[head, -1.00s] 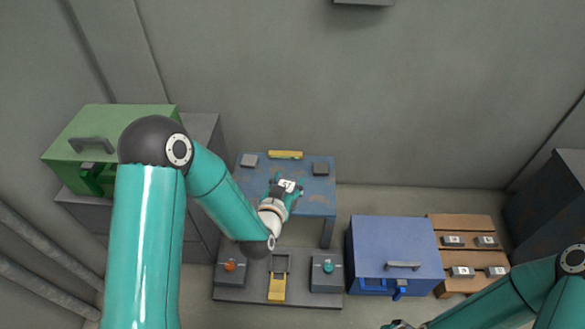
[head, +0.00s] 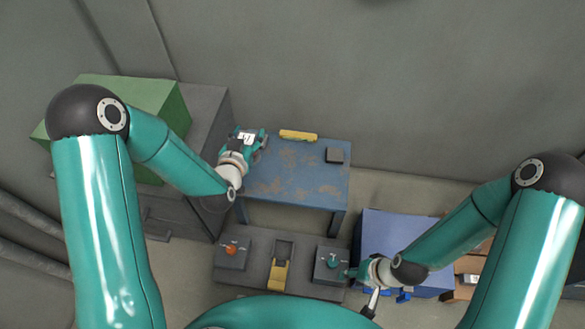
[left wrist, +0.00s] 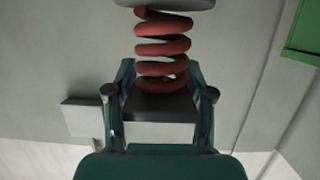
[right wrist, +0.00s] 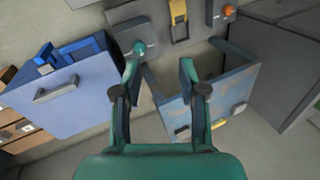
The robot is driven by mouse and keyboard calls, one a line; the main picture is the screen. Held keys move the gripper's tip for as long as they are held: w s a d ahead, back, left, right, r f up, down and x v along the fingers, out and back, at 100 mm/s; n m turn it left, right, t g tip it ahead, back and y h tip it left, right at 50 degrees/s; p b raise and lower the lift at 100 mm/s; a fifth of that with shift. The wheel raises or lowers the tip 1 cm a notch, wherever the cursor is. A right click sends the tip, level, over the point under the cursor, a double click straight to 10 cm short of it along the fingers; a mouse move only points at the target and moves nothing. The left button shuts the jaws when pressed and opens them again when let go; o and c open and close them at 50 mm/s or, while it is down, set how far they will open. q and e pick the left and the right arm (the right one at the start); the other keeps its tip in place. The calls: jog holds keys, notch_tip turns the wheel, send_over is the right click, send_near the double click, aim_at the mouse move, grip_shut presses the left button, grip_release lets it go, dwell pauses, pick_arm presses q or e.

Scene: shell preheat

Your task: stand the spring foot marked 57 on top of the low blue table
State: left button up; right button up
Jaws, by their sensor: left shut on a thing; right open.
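The low blue table (head: 295,178) has a worn top and stands against the back wall; it also shows in the right wrist view (right wrist: 215,92). My left gripper (head: 256,140) is over the table's back left corner. In the left wrist view it is shut on the dark block of a spring foot (left wrist: 163,50), which has a red coil and a grey disc end. I cannot read a number on it. In the head view the gripper hides it, so I cannot tell whether it touches the table. My right gripper (head: 352,273) is open and empty near the teal knob.
In front, a grey base carries an orange knob (head: 232,250), a yellow lever (head: 279,273) and a teal knob (head: 332,262). A blue box (head: 385,232) stands right; a green box (head: 150,97) stands left.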

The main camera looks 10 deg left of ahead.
pick_arm(q)
jog(key=shift+s+a, duration=0.15)
jog(key=shift+a, duration=0.25)
pick_arm(e)
jog(key=shift+o, duration=0.8)
pick_arm(q)
jog(key=shift+f, duration=0.15)
pick_arm(e)
jog(key=shift+o, duration=1.4)
jog(key=shift+s+f, duration=0.1)
jog(key=shift+f, duration=0.05)
pick_arm(q)
jog(key=w+d+f+n+y+b, duration=0.1)
jog(key=w+d+f+y+b, duration=0.1)
jog(key=w+f+b, duration=0.3)
pick_arm(e)
jog(key=shift+o, duration=1.2)
notch_tip(320, 180, down, 5)
jog(key=shift+r, duration=0.15)
pick_arm(q)
jog(key=n+g+y+b, duration=0.1)
jog(key=n+y+b, duration=0.3)
jog(key=b, duration=1.3)
send_over(313, 180)
jog(key=shift+f, duration=13.75)
pick_arm(e)
notch_tip(313, 180, down, 16)
jog(key=shift+f, duration=0.25)
